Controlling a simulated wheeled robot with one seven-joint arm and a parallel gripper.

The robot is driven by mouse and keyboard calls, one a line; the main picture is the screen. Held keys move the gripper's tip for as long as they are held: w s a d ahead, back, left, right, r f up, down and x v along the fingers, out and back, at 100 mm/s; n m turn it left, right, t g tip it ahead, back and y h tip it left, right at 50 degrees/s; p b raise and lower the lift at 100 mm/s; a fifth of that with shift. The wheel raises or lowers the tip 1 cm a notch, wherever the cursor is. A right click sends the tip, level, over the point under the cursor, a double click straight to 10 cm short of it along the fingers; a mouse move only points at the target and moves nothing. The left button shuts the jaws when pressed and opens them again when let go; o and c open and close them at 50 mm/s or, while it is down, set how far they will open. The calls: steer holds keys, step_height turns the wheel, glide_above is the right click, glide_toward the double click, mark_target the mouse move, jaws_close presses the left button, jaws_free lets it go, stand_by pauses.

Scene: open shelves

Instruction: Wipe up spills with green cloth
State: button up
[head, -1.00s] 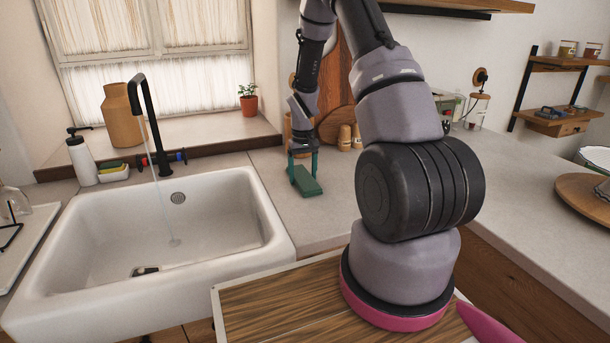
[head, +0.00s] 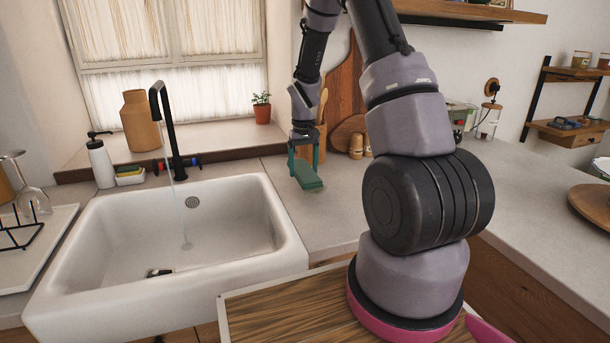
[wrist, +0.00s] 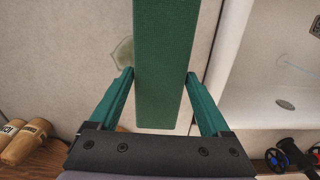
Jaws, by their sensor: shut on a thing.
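The green cloth is a flat, block-like pad (head: 308,177) in the head view, just right of the sink. My gripper (head: 303,163) is shut on it, with its green fingers on either side. In the wrist view the cloth (wrist: 166,60) runs up from between the fingers of my gripper (wrist: 160,76). A pale greenish spill patch (wrist: 122,53) shows on the counter just left of the cloth in that view. I cannot tell whether the cloth touches the counter, and the cloth hides the surface beneath it.
The white sink (head: 285,215) lies left of my gripper, with water running from the black tap (head: 170,130). Wooden boards (head: 345,80) and small wooden shakers (head: 356,145) stand behind. A potted plant (head: 261,108) is on the sill. The counter (head: 345,195) right of the cloth is clear.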

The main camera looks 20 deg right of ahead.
steer(key=shift+r, duration=1.2)
